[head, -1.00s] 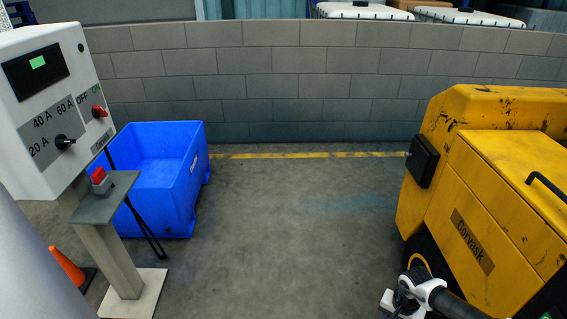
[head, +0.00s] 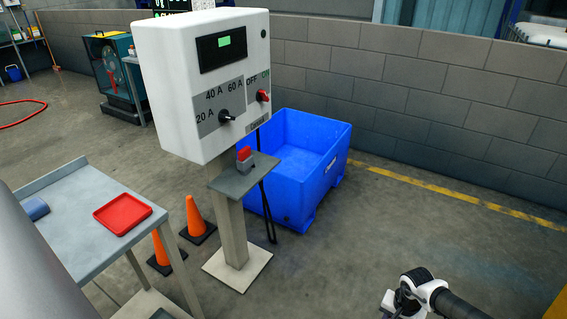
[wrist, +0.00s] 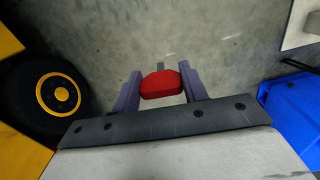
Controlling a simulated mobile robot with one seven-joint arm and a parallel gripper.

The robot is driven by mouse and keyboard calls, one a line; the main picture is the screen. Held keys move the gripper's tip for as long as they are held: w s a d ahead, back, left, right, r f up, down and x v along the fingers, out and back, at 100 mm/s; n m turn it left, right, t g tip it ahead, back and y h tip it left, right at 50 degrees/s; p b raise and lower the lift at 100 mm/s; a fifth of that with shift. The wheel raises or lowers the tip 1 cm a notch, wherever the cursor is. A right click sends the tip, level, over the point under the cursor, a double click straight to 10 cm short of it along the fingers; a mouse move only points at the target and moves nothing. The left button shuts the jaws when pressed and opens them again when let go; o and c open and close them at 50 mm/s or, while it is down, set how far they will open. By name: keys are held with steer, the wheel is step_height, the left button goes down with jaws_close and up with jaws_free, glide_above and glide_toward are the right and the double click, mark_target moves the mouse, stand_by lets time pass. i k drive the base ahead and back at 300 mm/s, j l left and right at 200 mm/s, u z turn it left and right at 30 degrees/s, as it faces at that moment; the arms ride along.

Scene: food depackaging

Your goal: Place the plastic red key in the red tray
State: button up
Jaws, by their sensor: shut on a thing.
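The red plastic key (wrist: 160,85) is in the wrist view, between the two fingers of my gripper (wrist: 162,80). The gripper is shut on the key and holds it above the concrete floor. The fingers cover the key's sides. The red tray (head: 122,213) lies on a grey metal table (head: 75,225) at the lower left of the head view. It looks empty. My gripper is well apart from the tray, which the wrist view does not show.
A white control box (head: 215,55) stands on a post with a small shelf (head: 245,180) holding a red-and-grey piece. Orange cones (head: 196,217) stand between post and table. A blue bin (head: 320,150) is behind. The floor at right is open.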

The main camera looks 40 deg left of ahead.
mark_target(123, 214)
steer(key=l+u, duration=0.1)
steer(key=u, duration=0.25)
steer(key=i+l+u, duration=0.1)
steer(key=u, duration=0.25)
steer(key=l+u, duration=0.3)
steer(key=i+j, duration=0.05)
steer(key=j, duration=0.05)
